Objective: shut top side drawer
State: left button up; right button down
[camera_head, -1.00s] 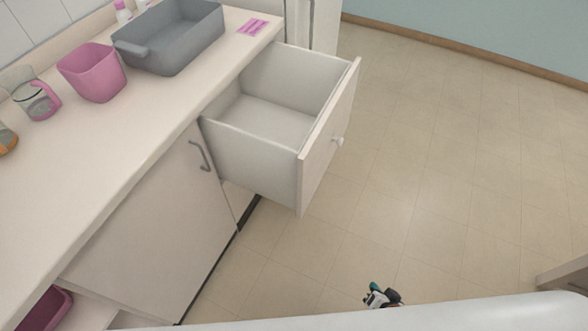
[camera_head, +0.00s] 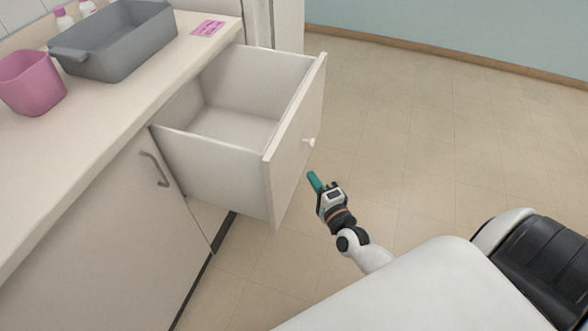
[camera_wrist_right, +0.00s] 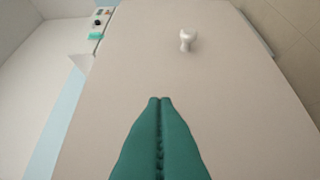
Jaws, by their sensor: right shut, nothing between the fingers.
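The top side drawer (camera_head: 225,128) is pulled far out from the end of the counter and is empty. Its flat front panel (camera_head: 291,155) carries a small white knob (camera_head: 309,142). My right gripper (camera_head: 314,180), with green fingers, is just outside the front panel, below and right of the knob in the head view. In the right wrist view the shut fingers (camera_wrist_right: 160,100) point at the drawer front (camera_wrist_right: 120,75), with the knob (camera_wrist_right: 186,40) beyond them. Whether the fingertips touch the panel I cannot tell. My left gripper is not in view.
The counter (camera_head: 120,110) holds a grey tray (camera_head: 120,50), a pink bin (camera_head: 32,82), white bottles (camera_head: 64,18) and a pink label (camera_head: 208,28). A cabinet door with a grey handle (camera_head: 155,169) is left of the drawer. The floor (camera_head: 430,140) at right is clear.

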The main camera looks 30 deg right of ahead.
aim_at(289, 159)
jog(key=w, duration=0.1)
jog(key=w+a, duration=0.1)
jog(key=w, duration=0.1)
jog(key=w+a, duration=0.1)
jog(key=w, duration=0.1)
jog(key=shift+w+a, duration=0.25)
jog(key=shift+w, duration=0.1)
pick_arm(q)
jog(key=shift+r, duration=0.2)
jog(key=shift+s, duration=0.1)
